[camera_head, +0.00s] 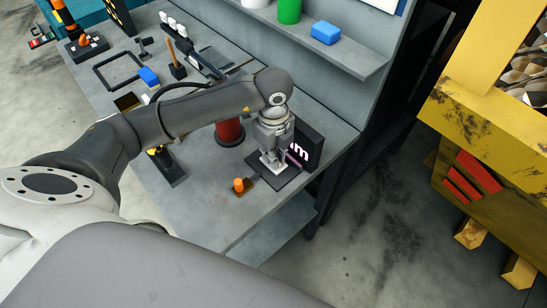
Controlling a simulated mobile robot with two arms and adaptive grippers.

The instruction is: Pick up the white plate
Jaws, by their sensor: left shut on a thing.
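My left gripper (272,160) reaches down from above at the right end of the grey workbench. It is shut on a small pale piece, the white plate (280,169), just above or on a dark square pad (287,183). The fingers cover much of the plate, so its full outline is hidden. I cannot tell whether it touches the pad. My right gripper is not in view.
A black display box (314,150) stands right beside the gripper. A red cylinder (229,133) and an orange knob (239,185) are nearby on the workbench (215,215). A shelf (365,66) with a blue block (325,33) overhangs the back. The bench front is mostly clear.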

